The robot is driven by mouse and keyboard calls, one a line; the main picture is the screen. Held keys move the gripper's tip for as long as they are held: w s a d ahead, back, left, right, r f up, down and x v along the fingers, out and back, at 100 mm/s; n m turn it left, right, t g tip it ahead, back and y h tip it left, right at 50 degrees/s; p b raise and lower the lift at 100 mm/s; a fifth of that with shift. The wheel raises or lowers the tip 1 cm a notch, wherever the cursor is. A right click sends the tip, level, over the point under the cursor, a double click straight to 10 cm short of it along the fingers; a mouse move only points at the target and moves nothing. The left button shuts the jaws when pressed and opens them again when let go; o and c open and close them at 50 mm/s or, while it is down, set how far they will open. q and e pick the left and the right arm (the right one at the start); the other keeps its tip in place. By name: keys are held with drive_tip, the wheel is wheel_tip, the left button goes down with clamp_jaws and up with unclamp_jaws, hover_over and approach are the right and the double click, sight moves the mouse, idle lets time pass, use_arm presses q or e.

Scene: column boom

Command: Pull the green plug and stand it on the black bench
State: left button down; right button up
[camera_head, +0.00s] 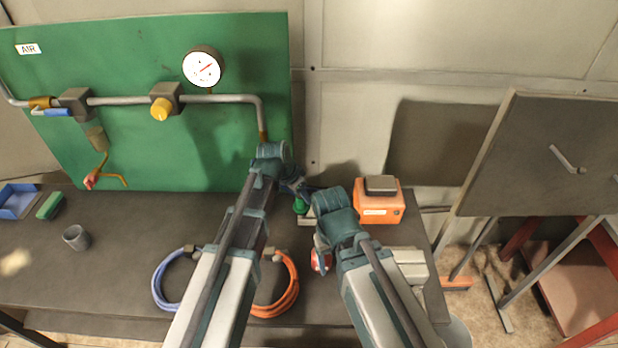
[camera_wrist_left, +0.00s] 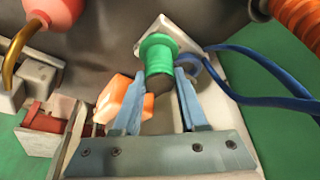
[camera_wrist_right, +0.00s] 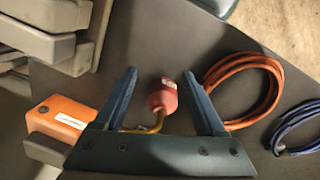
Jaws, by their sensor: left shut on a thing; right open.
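The green plug (camera_head: 300,206) is at the back of the black bench (camera_head: 120,250), just right of the green panel. In the left wrist view the green plug (camera_wrist_left: 157,52) has a green body and a dark end. My left gripper (camera_wrist_left: 160,82) is shut on it, with one finger on each side. A pale square plate (camera_wrist_left: 178,33) lies behind the plug; I cannot tell whether they touch. In the head view my arm partly hides this spot. My right gripper (camera_wrist_right: 161,85) is open and empty above the bench, near a red bulb-shaped item (camera_wrist_right: 162,96).
An orange box (camera_head: 381,208) with a grey lid stands right of the plug. Orange hose (camera_head: 288,295) and blue hose (camera_head: 160,281) coils lie at the front. A grey cup (camera_head: 76,237) stands on the left. Bench space between cup and blue hose is clear.

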use_arm(q)
drive_tip(key=s, duration=0.1)
drive_tip(key=s+a, duration=0.1)
drive_tip(key=s, duration=0.3)
drive_tip(key=shift+a+r, duration=0.2)
drive_tip(key=shift+r, duration=0.1)
drive_tip(key=shift+r, duration=0.1)
wheel_tip(320, 180, up, 5)
drive_tip(key=p, duration=0.5)
drive_tip(key=shift+f, duration=0.2)
